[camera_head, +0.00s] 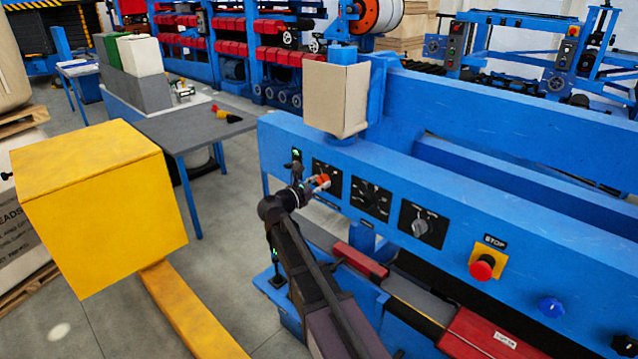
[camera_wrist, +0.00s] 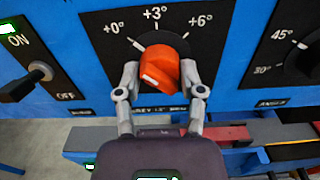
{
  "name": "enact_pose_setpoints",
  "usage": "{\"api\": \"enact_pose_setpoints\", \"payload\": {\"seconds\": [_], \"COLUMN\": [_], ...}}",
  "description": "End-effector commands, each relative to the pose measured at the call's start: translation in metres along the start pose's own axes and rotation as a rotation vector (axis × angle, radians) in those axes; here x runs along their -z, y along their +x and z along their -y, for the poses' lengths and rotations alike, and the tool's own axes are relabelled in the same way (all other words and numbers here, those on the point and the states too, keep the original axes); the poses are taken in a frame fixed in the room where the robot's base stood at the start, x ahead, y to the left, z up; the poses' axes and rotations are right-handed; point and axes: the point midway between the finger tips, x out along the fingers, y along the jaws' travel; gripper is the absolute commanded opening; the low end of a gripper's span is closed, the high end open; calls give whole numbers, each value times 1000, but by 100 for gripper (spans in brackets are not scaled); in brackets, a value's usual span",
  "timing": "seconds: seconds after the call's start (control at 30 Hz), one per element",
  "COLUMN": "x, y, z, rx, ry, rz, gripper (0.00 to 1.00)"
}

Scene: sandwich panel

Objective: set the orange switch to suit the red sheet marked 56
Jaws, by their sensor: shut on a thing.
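The orange switch (camera_wrist: 162,68) sits on a black dial plate marked +0°, +3° and +6° in the wrist view. A white mark shows on its lower left face; I cannot tell surely which setting it points to. My gripper (camera_wrist: 160,78) is shut on the switch, one finger on each side. In the head view my gripper (camera_head: 309,188) is at the orange switch (camera_head: 322,181) on the blue panel, partly covering it. A red sheet (camera_head: 488,338) with a white label lies low at right; the label is too small to read. Another red piece (camera_head: 361,260) lies farther left.
Right of the switch are a dial plate (camera_head: 371,198), a grey knob (camera_head: 420,227), a red stop button (camera_head: 482,267) and a blue knob (camera_head: 551,307). An ON/OFF toggle (camera_wrist: 39,72) is close on the left. A yellow block (camera_head: 100,215) stands at left.

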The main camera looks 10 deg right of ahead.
Motion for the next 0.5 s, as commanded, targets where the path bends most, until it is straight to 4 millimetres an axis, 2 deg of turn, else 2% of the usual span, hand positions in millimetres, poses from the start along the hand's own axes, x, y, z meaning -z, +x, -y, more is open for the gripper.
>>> {"api": "enact_pose_setpoints", "payload": {"seconds": [0.27, 0.5], "x": [-1, -1], "y": [2, 2], "z": [0, 0], "rx": [1, 1], "ry": [124, 316], "rz": [4, 5], "gripper": [3, 3]}}
